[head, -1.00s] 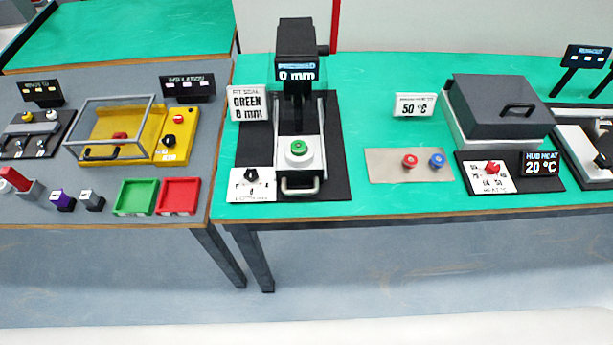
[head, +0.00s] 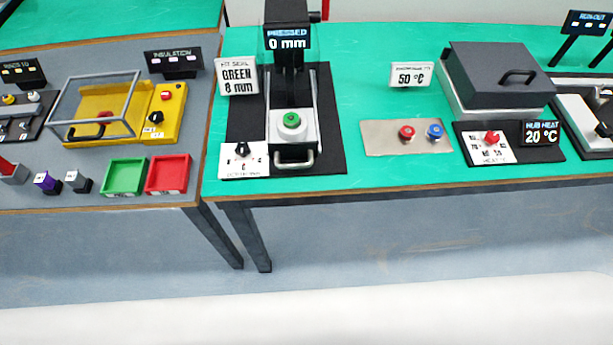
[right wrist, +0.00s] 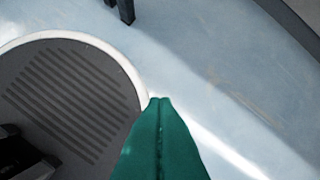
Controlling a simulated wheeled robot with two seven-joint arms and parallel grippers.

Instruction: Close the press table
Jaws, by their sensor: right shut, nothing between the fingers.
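The press (head: 287,35) is a black column on a black base on the green table, with a display reading 0 mm. Its white press table (head: 306,134) sits toward the front of the base, forward of the column, between two rails. A green round piece (head: 291,120) rests on it. A metal handle (head: 294,162) is at its front edge. My right gripper (right wrist: 160,99) shows in the right wrist view, green fingers together and empty, above the floor and away from the press. My left gripper is in no view.
A sign reading GREEN 8 mm (head: 237,78) and a dial panel (head: 243,160) stand left of the press. A plate (head: 376,140) with a red and a blue piece lies to the right, beside a lidded heater (head: 498,80). The floor before the tables is clear.

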